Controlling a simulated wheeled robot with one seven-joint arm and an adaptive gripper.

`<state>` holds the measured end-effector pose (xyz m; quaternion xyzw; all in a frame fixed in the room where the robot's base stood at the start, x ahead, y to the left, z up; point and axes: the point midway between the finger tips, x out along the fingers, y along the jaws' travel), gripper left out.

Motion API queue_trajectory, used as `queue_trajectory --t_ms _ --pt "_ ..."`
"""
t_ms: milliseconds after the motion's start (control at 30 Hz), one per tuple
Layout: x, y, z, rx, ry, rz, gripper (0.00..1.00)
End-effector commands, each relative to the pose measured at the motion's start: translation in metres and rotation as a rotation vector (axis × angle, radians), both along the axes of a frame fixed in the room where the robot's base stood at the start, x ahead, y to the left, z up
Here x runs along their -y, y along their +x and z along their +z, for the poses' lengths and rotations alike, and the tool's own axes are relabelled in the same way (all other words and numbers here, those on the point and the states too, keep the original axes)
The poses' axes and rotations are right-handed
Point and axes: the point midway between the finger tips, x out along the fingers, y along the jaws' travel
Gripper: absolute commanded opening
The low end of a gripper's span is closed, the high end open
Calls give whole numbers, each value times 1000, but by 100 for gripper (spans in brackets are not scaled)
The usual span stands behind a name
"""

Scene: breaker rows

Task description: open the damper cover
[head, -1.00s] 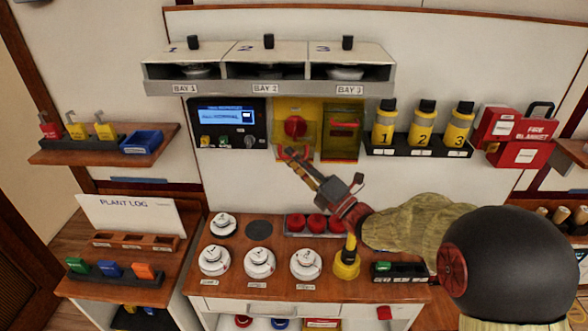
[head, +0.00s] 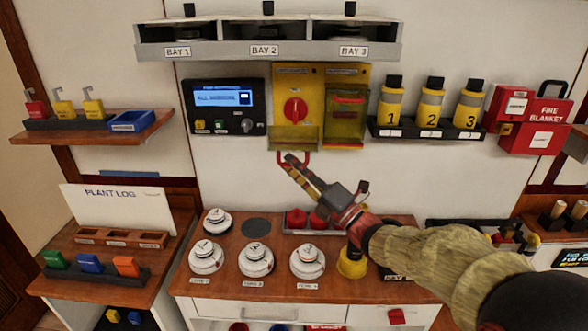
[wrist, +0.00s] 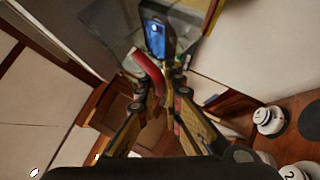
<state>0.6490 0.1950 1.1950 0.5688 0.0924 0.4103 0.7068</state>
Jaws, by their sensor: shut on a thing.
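A yellow panel (head: 318,70) on the wall carries two units. Its labels are too small to read. On the left unit, a red knob (head: 294,110) is exposed, and a see-through yellow cover (head: 292,138) is folded down below it with its red handle (head: 306,160) lowest. The right unit's see-through cover (head: 346,122) stands upright over its front, with a red handle near the top. My gripper (head: 291,160) is shut on the left cover's red handle. In the wrist view the red handle (wrist: 147,68) runs between my fingers (wrist: 160,92), which partly hide it.
A control box (head: 225,108) with a lit screen is left of the panel. Numbered yellow canisters (head: 431,104) stand on a rack to the right. Below, the counter (head: 200,283) holds white detectors (head: 256,260) and a yellow-based post (head: 352,263). Bays (head: 264,50) overhang above.

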Motion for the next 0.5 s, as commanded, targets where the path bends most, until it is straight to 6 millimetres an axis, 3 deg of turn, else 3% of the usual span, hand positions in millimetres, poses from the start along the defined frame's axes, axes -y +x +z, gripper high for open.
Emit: queue_trajectory --t_ms 200,500 --pt "0 0 -26 -2 0 1 0" --pt "0 2 -42 -3 0 2 0"
